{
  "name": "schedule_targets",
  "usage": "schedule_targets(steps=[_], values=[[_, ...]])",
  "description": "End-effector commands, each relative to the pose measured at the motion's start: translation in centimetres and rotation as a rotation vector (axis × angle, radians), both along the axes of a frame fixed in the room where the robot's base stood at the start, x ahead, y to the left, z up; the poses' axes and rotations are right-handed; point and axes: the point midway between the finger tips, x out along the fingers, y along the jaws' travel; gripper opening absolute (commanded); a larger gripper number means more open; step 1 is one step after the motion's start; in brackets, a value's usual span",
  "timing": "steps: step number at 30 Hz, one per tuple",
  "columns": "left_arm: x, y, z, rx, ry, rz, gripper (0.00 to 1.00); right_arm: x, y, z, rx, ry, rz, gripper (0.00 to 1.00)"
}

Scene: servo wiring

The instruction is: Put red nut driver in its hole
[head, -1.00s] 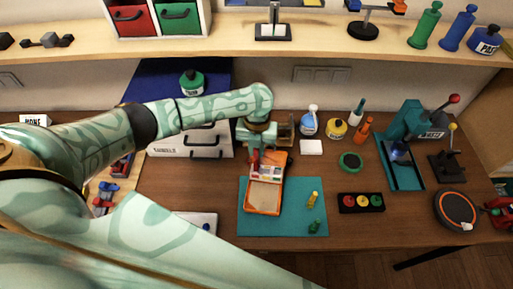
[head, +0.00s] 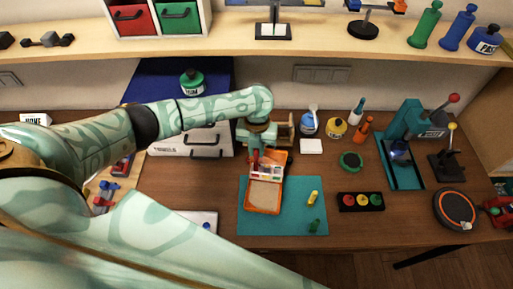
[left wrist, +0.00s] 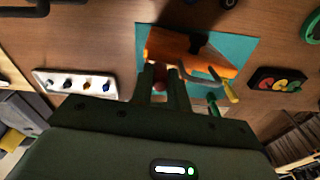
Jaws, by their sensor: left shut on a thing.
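My left gripper (head: 256,158) is shut on the red nut driver (left wrist: 160,86) above the orange-rimmed case. In the left wrist view, its red end shows between the two fingers (left wrist: 160,92); the rest is mostly hidden. In the head view, a bit of red (head: 254,157) shows below the gripper. The black holder (head: 361,202) with red, yellow and green round places lies right of the teal mat; it also shows in the left wrist view (left wrist: 276,80). The gripper is well left of it and farther back. My right gripper is not in view.
The orange case (head: 263,196) lies on the teal mat (head: 291,226). A yellow driver (head: 313,197) and a green driver (head: 314,226) stand or lie on the mat between case and holder. A green round dish (head: 350,161) and a teal press (head: 402,170) are farther back.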

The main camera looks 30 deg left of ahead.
Motion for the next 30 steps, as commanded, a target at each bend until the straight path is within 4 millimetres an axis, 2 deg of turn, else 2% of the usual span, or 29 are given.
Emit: schedule_targets(steps=[28, 29, 30], values=[[-0.1, 0.0, -1.5, 0.0, 0.001, 0.0, 0.0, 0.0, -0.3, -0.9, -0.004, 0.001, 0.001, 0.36], [-0.1, 0.0, -1.5, 0.0, 0.0, 0.0, 0.22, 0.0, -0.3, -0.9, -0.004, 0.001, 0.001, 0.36], [-0.1, 0.0, -1.4, 0.0, 0.0, 0.0, 0.33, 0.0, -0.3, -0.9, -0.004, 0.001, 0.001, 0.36]])
